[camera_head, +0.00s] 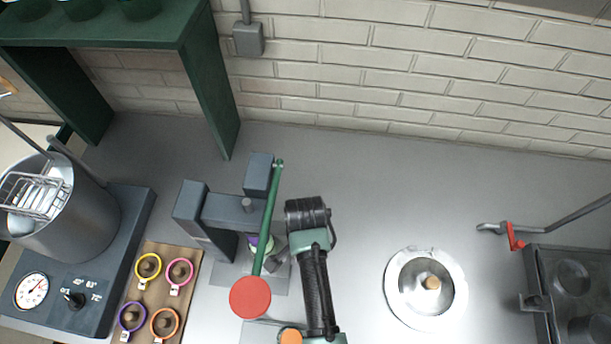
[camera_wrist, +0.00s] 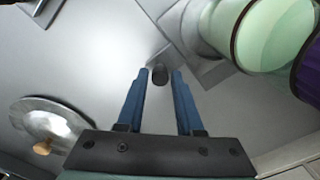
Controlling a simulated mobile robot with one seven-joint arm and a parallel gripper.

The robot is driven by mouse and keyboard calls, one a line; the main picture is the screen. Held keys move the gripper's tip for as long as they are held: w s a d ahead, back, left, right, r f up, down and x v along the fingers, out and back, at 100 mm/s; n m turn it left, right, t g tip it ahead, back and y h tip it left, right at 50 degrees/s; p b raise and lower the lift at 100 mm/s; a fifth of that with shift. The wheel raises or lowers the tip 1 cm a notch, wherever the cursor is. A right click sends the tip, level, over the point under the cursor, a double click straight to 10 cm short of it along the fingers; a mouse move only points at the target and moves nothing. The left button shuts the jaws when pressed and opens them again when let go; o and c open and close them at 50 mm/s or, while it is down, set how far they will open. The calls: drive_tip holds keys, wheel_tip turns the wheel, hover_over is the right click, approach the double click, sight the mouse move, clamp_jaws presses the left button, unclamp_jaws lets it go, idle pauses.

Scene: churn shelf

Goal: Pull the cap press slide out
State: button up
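The cap press (camera_head: 235,208) is a dark grey frame with a green lever (camera_head: 270,215) ending in a red disc. A pale green and purple jar (camera_head: 262,243) sits under it, partly hidden by the lever; it is large at right in the wrist view (camera_wrist: 270,35). The press slide (camera_wrist: 205,72) is a flat grey plate under the jar, with a short dark handle (camera_wrist: 160,74) at its edge. My gripper (camera_wrist: 160,80) is open, its blue fingers on either side of that handle, with gaps visible. In the head view my arm hides the fingers.
A round metal lid with a wooden knob (camera_head: 430,283) lies right of my arm. Coloured rings on a wooden board (camera_head: 150,290) and a steel pot (camera_head: 75,220) stand left. A dark mould box (camera_head: 580,285) is far right. The counter behind is clear.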

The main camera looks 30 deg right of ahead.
clamp_jaws()
idle(1.1)
